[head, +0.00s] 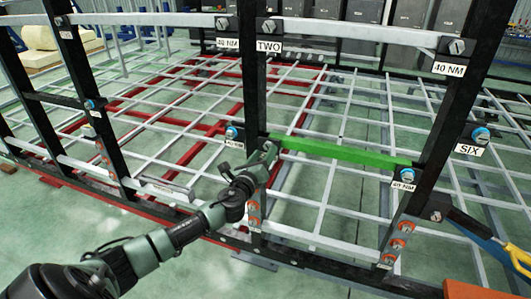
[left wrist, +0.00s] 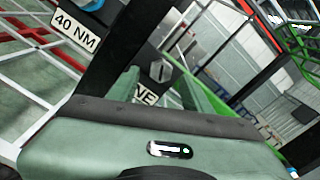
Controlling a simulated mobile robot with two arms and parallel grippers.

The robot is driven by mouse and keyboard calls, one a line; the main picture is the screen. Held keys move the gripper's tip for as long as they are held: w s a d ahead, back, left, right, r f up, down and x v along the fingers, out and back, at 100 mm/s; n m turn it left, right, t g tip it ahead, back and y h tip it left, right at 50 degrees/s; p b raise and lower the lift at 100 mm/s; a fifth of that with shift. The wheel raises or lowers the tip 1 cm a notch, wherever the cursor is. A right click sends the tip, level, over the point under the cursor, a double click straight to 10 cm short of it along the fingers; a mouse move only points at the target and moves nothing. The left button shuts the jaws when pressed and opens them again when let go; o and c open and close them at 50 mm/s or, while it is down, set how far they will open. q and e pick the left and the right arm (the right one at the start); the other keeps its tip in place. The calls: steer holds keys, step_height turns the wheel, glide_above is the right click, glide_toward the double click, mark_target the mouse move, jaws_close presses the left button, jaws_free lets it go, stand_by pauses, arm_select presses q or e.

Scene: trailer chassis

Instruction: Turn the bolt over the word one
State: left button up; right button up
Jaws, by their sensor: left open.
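My left gripper (head: 269,153) is at the black post in the middle of the head view, close to the left end of the green bar (head: 340,151). In the left wrist view my left gripper (left wrist: 158,90) is open. A grey hex bolt (left wrist: 161,71) shows between its fingers, apart from them as far as I can tell. Just below it is a white label (left wrist: 146,96) ending in "NE", its start hidden by a finger. In the head view my gripper hides this bolt and label. My right gripper is not in view.
A blue bolt (head: 232,132) sits just left of my gripper. Grey bolts are over "TWO" (head: 269,46) and a "40 NM" label (head: 448,69). A "SIX" label (head: 468,150) is at the right. Black posts and grey bars surround the gripper. A yellow-handled tool (head: 512,250) is at the lower right.

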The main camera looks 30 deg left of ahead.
arm_select(q)
steer(key=v, duration=0.6)
steer(key=shift+b, duration=0.45)
steer(key=shift+a+f, duration=0.1)
steer(key=s+f+n+g+b, duration=0.1)
steer(key=s+f+n+g, duration=0.3)
steer(key=f, duration=0.9)
steer(key=s+f+n+g, duration=0.2)
steer(key=s+f+n, duration=0.3)
steer(key=f, duration=0.7)
steer(key=s+f+n+g+b, duration=0.1)
steer(key=s+f+n+g, duration=0.15)
steer(key=s+f, duration=0.7)
steer(key=s+d+f+n+g+h+b, duration=0.15)
steer(key=s+d+f+n, duration=0.25)
steer(key=s+f, duration=0.45)
steer(key=s+d+f+n+g+h, duration=0.1)
steer(key=s+d+f+n+g, duration=0.35)
steer(key=f, duration=0.75)
steer(key=s+d+f+n+g+h, duration=0.1)
steer(key=s+d+f+n, duration=0.1)
steer(key=s, duration=0.8)
steer(key=s+d+f+n+g+h, duration=0.1)
steer(key=s+d+f+n, duration=0.2)
steer(key=s, duration=0.8)
steer(key=d+f, duration=0.2)
steer(key=d, duration=0.2)
steer(key=shift+s+f, duration=0.2)
steer(key=shift+s, duration=0.05)
